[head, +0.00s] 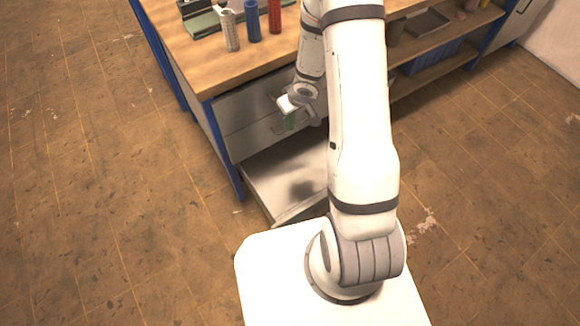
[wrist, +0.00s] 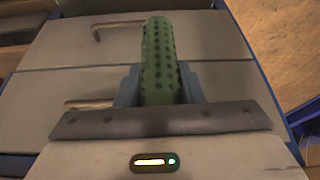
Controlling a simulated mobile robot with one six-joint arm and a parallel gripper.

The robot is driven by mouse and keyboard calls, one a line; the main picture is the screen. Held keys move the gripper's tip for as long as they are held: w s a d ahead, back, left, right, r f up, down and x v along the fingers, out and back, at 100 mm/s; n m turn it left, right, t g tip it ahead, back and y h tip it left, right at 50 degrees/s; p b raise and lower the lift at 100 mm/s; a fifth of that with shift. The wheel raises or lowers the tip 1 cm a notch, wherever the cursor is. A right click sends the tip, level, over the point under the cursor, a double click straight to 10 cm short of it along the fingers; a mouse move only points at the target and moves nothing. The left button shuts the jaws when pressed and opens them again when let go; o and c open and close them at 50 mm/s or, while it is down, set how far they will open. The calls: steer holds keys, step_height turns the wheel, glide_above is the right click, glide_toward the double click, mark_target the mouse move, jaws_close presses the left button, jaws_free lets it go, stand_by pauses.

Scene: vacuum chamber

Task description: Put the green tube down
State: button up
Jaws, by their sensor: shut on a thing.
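The green tube (wrist: 160,62) is dotted with small dark holes and sits between the fingers of my gripper (wrist: 160,88) in the wrist view. My gripper is shut on it, and its far end sticks out beyond the fingers. In the head view a small part of the green tube (head: 290,122) shows below my gripper (head: 291,108), in front of the workbench drawers. The tube is held in the air, lower than the bench top. My arm hides part of the bench.
The wooden bench top (head: 190,62) carries a white tube (head: 229,30), a blue tube (head: 253,21) and a red tube (head: 275,16) near a green tray (head: 203,26). Grey drawers (head: 240,118) with handles are below. A metal lower shelf (head: 275,185) juts out. The floor at left is clear.

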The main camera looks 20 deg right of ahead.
steer(key=s+f+n+g+y+b, duration=0.1)
steer(key=f+n+b, duration=0.2)
steer(key=f+b, duration=0.4)
steer(key=s+f+n+g+y+b, duration=0.1)
steer(key=f+n+b, duration=0.3)
steer(key=f, duration=1.7)
steer(key=s+f+n+g+b, duration=0.1)
steer(key=f+n+b, duration=0.3)
steer(key=f+b, duration=0.6)
steer(key=shift+s+a+f+y, duration=0.1)
steer(key=shift+f+y, duration=0.1)
steer(key=shift+f, duration=0.95)
steer(key=shift+s+a+f+y, duration=0.1)
steer(key=shift+f+y, duration=0.1)
steer(key=shift+f, duration=0.95)
steer(key=shift+f, duration=0.15)
steer(key=o, duration=1)
